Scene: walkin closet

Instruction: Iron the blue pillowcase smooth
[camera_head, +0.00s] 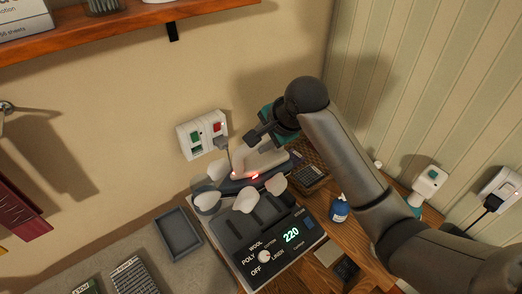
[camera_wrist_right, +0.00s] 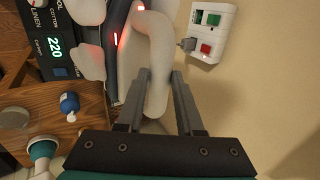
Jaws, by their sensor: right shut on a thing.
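The iron (camera_head: 262,162) has a pale handle, a dark base and glowing red lights. It sits at the far end of a black station (camera_head: 240,225) with a dial and a green display reading 220. White, steam-like puffs (camera_head: 247,200) surround it. My right gripper (camera_head: 262,135) is shut on the iron's handle, which runs between its fingers (camera_wrist_right: 157,82) in the right wrist view. Whether the iron touches the station is hidden by the puffs. The blue pillowcase and my left gripper are not in view.
An empty grey tray (camera_head: 177,234) lies left of the station. A blue bottle (camera_head: 338,210) stands to its right on the wooden surface. A wall socket (camera_head: 203,135) with green and red switches is close behind the iron. A wooden shelf (camera_head: 120,32) juts out at upper left.

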